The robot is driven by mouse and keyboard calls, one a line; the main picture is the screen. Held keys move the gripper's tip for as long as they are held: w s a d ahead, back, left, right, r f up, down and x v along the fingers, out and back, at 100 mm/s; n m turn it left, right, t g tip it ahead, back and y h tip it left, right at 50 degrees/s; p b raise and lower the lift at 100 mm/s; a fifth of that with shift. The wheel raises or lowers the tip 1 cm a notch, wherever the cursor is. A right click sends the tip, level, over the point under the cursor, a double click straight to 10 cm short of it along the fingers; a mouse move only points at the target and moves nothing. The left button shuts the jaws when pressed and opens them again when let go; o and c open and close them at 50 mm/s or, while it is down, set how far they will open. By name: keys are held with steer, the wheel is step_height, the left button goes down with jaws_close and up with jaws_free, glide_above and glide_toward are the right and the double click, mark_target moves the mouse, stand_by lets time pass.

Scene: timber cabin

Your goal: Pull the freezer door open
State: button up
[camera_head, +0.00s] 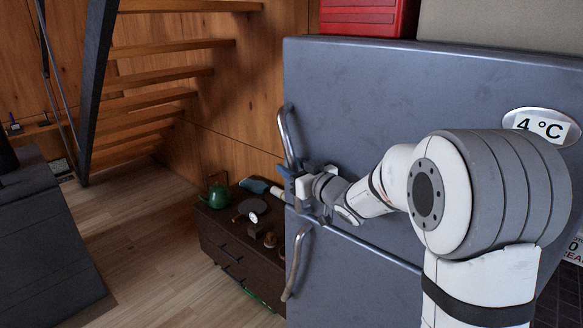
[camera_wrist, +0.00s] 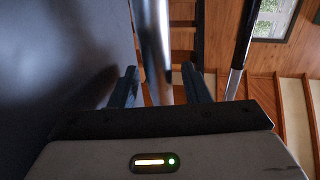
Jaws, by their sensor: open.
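A blue-grey fridge-freezer (camera_head: 350,90) has an upper door and a lower door, each with a curved metal handle at its left edge. My gripper (camera_head: 289,180) is at the lower part of the upper door's handle (camera_head: 286,135). In the wrist view, the bar of this handle (camera_wrist: 152,45) runs between the two dark fingers of my gripper (camera_wrist: 161,77), which stand apart with gaps on both sides. The lower door's handle (camera_head: 296,265) is free, below my gripper. Both doors look shut. I cannot tell which one is the freezer door. An oval badge (camera_head: 541,126) reads 4 °C on the upper door.
A low dark cabinet (camera_head: 235,245) holding a green kettle (camera_head: 218,196) and small items stands left of the fridge. A red crate (camera_head: 368,18) sits on top. Stairs (camera_head: 165,75) rise behind. Wooden floor (camera_head: 150,230) is clear between a dark unit (camera_head: 45,240) and the cabinet.

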steer(key=shift+c, duration=0.3)
jaws_close()
stand_by(0.3)
